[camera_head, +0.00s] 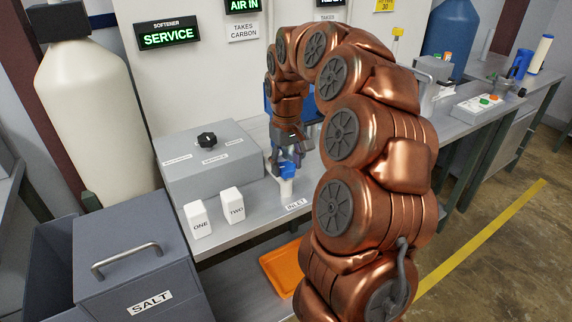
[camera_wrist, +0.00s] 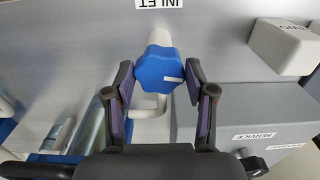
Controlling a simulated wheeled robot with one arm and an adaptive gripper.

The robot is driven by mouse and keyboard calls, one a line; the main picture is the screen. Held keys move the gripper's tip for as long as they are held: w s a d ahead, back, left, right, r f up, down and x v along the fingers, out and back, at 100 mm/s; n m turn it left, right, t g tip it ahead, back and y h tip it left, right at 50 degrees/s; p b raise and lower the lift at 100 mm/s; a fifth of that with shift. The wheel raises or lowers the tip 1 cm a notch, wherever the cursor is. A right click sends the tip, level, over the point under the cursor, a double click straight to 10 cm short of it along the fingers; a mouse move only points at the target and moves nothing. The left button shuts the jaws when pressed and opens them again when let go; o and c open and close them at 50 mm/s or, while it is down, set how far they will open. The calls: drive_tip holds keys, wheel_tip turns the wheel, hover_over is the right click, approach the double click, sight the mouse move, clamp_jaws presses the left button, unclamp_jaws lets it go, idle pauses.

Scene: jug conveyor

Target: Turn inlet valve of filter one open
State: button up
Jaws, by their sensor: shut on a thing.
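The inlet valve is a blue lobed knob (camera_wrist: 156,70) on a white pipe stub, beside the INLET label (camera_wrist: 158,3) in the wrist view. A short white mark on the knob lies across the picture, toward its right side. In the head view the knob (camera_head: 287,169) sits on its white stub at the bench's front edge, behind the INLET label (camera_head: 296,203). My gripper (camera_wrist: 159,76) has a finger on each side of the knob and is shut on it. In the head view my gripper (camera_head: 287,150) reaches down over the knob and partly hides it.
White blocks marked ONE (camera_head: 198,220) and TWO (camera_head: 232,205) stand left of the valve. A grey box (camera_head: 215,175) with a black knob (camera_head: 207,140) is behind them. A salt bin (camera_head: 130,250) is at front left. My arm hides much of the bench's middle.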

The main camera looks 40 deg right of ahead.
sight(286, 166)
drive_tip(key=shift+n, duration=1)
drive_tip(key=o, duration=1.2)
drive_tip(key=shift+c, duration=0.2)
wheel_tip(286, 166, up, 12)
